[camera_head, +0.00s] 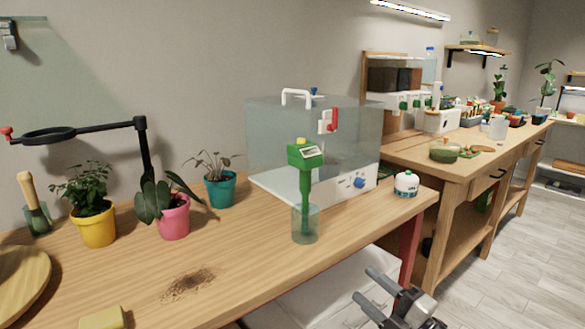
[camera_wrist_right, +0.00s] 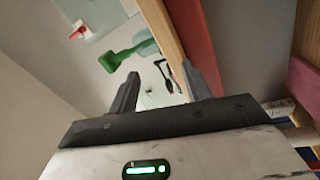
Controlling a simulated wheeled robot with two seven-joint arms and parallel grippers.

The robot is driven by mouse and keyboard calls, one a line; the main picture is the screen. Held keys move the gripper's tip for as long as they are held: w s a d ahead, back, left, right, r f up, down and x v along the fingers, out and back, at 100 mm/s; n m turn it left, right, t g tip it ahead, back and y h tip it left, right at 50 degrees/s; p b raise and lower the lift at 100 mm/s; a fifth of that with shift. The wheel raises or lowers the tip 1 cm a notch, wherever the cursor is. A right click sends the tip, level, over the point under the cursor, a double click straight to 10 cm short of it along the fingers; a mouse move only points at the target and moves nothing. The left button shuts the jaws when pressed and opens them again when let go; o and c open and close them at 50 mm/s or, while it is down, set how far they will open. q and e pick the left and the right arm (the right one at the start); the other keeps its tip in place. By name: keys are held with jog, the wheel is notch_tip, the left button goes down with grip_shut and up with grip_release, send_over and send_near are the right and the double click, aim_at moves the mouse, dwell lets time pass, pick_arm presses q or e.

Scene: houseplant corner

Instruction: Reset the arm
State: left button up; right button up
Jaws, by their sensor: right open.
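My right gripper (camera_head: 365,286) is at the lower right of the head view, off the front edge of the wooden table (camera_head: 250,245) and low beside it. Its two dark fingers are apart with nothing between them. The right wrist view also shows the open fingers (camera_wrist_right: 160,73), with the table edge and a green object (camera_wrist_right: 130,54) beyond them. My left gripper is in neither view.
A green meter (camera_head: 305,180) stands in a clear beaker (camera_head: 305,228) near the table's front edge. A clear box (camera_head: 320,140), a white-and-green container (camera_head: 406,184) and potted plants (camera_head: 98,228) stand behind. Dark soil (camera_head: 187,284) lies on the table. Floor (camera_head: 500,265) is open at right.

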pick_arm(q)
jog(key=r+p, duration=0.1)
jog(key=p, duration=0.1)
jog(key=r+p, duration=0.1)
jog(key=p, duration=0.1)
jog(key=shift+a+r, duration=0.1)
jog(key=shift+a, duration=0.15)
pick_arm(e)
jog(key=s+f+m+g+h, duration=0.2)
jog(key=s+f+m+h, duration=0.2)
jog(key=s+m, duration=0.6)
jog(key=s+a+f+m+g+h, duration=0.1)
jog(key=s+f+m+g+h, duration=0.1)
jog(key=s+f+m+h, duration=0.2)
jog(key=s+f+m, duration=0.3)
jog(key=s+m, duration=0.3)
jog(key=s, duration=0.3)
jog(key=shift+s+g+h, duration=0.3)
jog(key=shift+s+g, duration=0.1)
